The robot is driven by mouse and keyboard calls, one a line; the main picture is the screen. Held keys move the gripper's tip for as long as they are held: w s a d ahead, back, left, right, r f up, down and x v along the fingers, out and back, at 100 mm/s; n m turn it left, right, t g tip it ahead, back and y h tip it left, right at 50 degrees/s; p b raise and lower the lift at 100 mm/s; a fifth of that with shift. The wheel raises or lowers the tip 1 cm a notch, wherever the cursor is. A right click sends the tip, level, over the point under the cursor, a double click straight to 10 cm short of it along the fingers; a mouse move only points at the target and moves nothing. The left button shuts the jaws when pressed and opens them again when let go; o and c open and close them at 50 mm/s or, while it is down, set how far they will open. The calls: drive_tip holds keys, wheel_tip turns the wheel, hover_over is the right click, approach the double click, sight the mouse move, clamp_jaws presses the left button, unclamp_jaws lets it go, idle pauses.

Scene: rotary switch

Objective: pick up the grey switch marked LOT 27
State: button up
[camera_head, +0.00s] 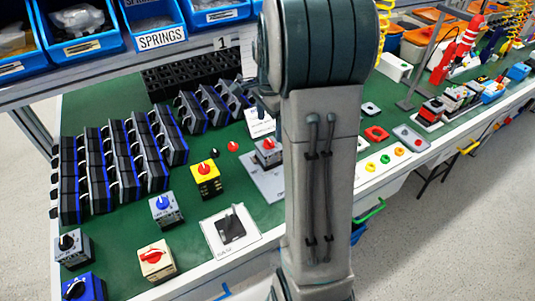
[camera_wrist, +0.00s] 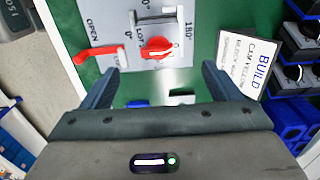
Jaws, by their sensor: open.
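Two grey switches stand clear on the green bench in the head view: one with a black knob (camera_head: 72,248) and one with a blue knob (camera_head: 165,209). My gripper (camera_wrist: 162,70) is open and empty in the wrist view. A red knob (camera_wrist: 157,48) on a grey panel with degree marks shows just beyond the fingertips.
A red lever (camera_wrist: 102,54) marked OPEN and a BUILD card (camera_wrist: 241,62) flank the knob. Yellow (camera_head: 206,177), beige (camera_head: 156,260) and blue (camera_head: 82,287) switches stand nearby. Black-and-blue racks (camera_head: 125,155) fill the left. A plate with a black square (camera_head: 231,230) lies in front.

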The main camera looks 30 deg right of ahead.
sight(269, 149)
wheel_tip(269, 149, down, 6)
drive_tip(key=shift+r, duration=0.25)
drive_tip(key=shift+s+a+f, duration=0.1)
drive_tip(key=shift+f, duration=1.3)
drive_tip(key=shift+a+f, duration=0.1)
drive_tip(key=shift+f, duration=1.25)
drive_tip(key=shift+c, duration=0.3)
drive_tip(key=c, duration=1.2)
drive_tip(key=shift+r, duration=0.15)
